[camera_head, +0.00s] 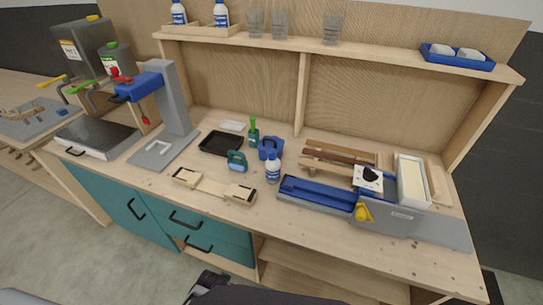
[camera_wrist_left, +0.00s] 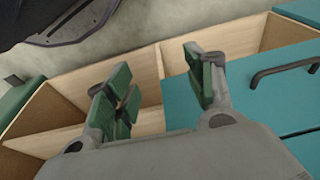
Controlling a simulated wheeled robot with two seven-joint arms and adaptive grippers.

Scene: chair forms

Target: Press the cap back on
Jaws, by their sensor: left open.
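A small white bottle with a blue label (camera_head: 272,168) stands upright on the workbench (camera_head: 225,218), near the middle. Its top is too small to tell whether a cap is on it. I cannot make out a loose cap. My left gripper (camera_wrist_left: 165,82) shows in the left wrist view with its green-padded fingers wide apart and nothing between them. Behind it are the bench's teal drawers and open shelf space. A dark part of my own body (camera_head: 290,294) shows at the bottom of the head view, well in front of the bottle. My right gripper is not identifiable.
Behind the bottle stand a blue holder (camera_head: 270,148) and a green bottle (camera_head: 254,132). A teal padlock-like piece (camera_head: 237,161) and a wooden fixture (camera_head: 213,187) are to its left. A long blue-grey fixture (camera_head: 315,194) lies to its right.

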